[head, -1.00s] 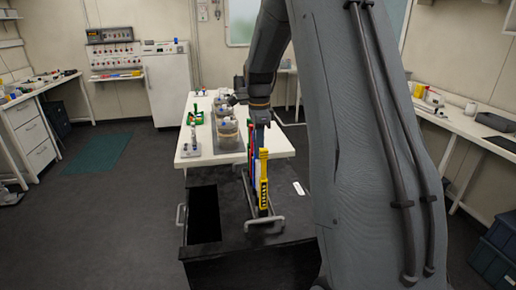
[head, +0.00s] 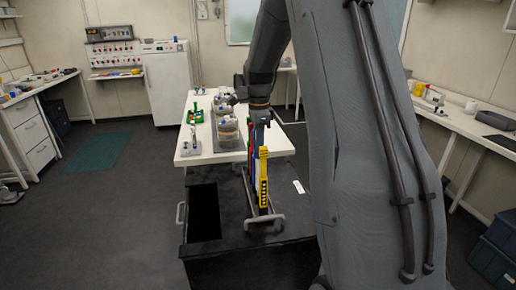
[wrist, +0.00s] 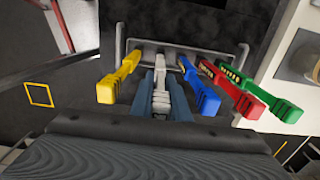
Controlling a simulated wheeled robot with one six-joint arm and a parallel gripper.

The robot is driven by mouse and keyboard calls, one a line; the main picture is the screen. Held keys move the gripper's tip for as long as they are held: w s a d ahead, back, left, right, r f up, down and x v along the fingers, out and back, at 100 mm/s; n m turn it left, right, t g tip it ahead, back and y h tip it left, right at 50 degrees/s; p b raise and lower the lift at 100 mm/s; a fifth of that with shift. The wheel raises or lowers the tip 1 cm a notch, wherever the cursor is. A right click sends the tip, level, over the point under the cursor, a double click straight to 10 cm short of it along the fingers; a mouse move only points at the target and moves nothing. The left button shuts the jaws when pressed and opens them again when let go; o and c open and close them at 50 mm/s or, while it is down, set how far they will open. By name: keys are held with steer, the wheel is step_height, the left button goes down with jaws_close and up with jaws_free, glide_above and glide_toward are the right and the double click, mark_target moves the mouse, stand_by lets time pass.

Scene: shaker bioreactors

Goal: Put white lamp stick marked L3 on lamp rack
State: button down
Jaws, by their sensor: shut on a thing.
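My gripper (wrist: 160,95) is shut on a white stick (wrist: 161,88), whose lower end is at a dark rack (wrist: 130,45) with a grey handle. I cannot read an L3 mark on it. In the wrist view a yellow stick (wrist: 118,78) stands to its left, and blue (wrist: 200,87), red (wrist: 240,90) and green (wrist: 267,92) sticks stand to its right. In the head view my gripper (head: 261,117) is above this rack (head: 264,222), with the yellow stick (head: 263,178) nearest. The white stick is hidden there. I cannot tell whether it is seated in the rack.
The rack stands on a dark deck (head: 290,222) with an open black well on its left. Beyond it is a white table (head: 183,158) with glass jars (head: 227,133) and a green holder (head: 194,115).

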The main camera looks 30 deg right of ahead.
steer(key=shift+f+b, duration=0.35)
steer(key=shift+f, duration=1)
stand_by(1.6)
steer(key=c, duration=1.6)
jaws_free()
step_height(320, 180, up, 8)
steer(key=b, duration=0.2)
steer(key=shift+b, duration=0.4)
steer(key=shift+f, duration=0.1)
